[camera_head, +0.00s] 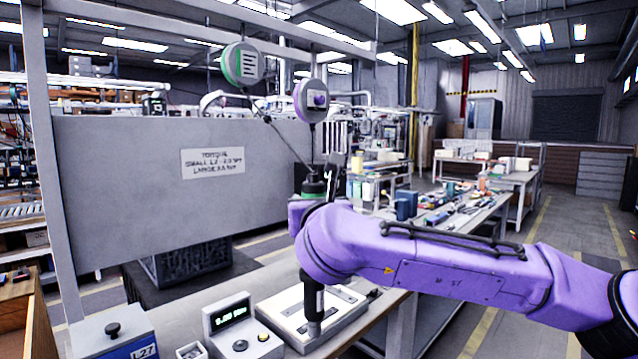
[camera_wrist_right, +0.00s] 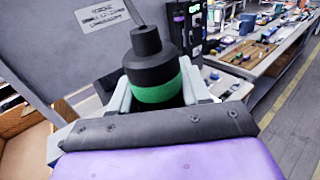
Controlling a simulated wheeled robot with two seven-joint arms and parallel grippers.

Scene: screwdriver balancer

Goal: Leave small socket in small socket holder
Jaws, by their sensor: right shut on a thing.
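My right gripper (camera_wrist_right: 150,95) is shut on a black screwdriver with a green band (camera_wrist_right: 153,92), hanging from a cable. In the head view its black and green top (camera_head: 314,188) shows just above my purple arm, which hides the gripper fingers and the tool's middle. The dark lower shaft (camera_head: 313,305) stands upright below my arm, its tip down at the white tray-like fixture (camera_head: 290,325) on the bench. Whether the tip touches cannot be told. The small socket and its holder cannot be made out separately. My left gripper is not in view.
A torque display box (camera_head: 229,316) stands left of the fixture, with a small open box (camera_head: 191,351) and a blue box (camera_head: 115,335) further left. A green-rimmed balancer reel (camera_head: 243,64) and a purple one (camera_head: 311,100) hang above. A grey panel (camera_head: 150,220) stands behind.

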